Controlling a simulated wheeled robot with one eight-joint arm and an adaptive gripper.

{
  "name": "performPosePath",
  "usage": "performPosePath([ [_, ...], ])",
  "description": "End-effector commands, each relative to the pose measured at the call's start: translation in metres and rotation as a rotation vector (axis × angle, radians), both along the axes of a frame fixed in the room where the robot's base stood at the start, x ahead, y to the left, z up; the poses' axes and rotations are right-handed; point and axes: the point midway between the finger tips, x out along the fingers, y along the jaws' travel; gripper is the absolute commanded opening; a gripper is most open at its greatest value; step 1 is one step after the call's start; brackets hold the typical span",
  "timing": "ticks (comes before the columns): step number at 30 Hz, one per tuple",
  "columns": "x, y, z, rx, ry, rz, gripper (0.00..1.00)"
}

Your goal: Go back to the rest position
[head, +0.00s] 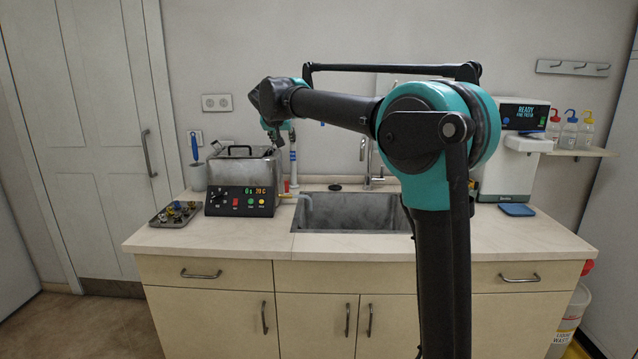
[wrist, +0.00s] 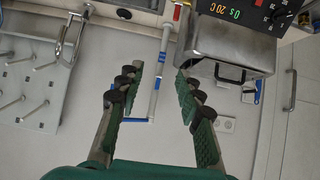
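My gripper shows in the wrist view (wrist: 160,84) with its two green-padded fingers wide apart and nothing held between them. The wrist view is upside down. In the head view my arm reaches left across the sink, and its end is above the counter beside the water bath (head: 241,180); the fingers are small and hard to make out there. The water bath, with its lit display, is also at the upper right of the wrist view (wrist: 230,50). A white tube with blue bands (head: 293,158) stands behind the bath's right side; in the wrist view (wrist: 163,70) it appears beyond the fingers.
The sink (head: 345,212) and tap (head: 366,165) are below and behind my arm. A tray of small parts (head: 174,214) lies left of the bath. A white instrument (head: 510,165) and wash bottles (head: 569,132) are at the right.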

Motion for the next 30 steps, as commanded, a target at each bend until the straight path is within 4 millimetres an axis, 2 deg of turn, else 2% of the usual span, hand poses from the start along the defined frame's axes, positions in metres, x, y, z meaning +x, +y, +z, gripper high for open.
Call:
performPosePath([
  [8,-0.017,-0.049,-0.037,-0.022,0.058,-0.024,0.36],
  [13,-0.039,-0.093,-0.072,-0.036,0.113,-0.04,0.36],
  [16,-0.06,-0.127,-0.102,-0.046,0.158,-0.05,0.36],
  [20,-0.106,-0.18,-0.154,-0.053,0.237,-0.061,0.36],
  [24,-0.166,-0.23,-0.212,-0.052,0.322,-0.06,0.36],
  [26,-0.195,-0.248,-0.237,-0.048,0.357,-0.055,0.36],
  [30,-0.267,-0.281,-0.294,-0.03,0.431,-0.036,0.36],
])
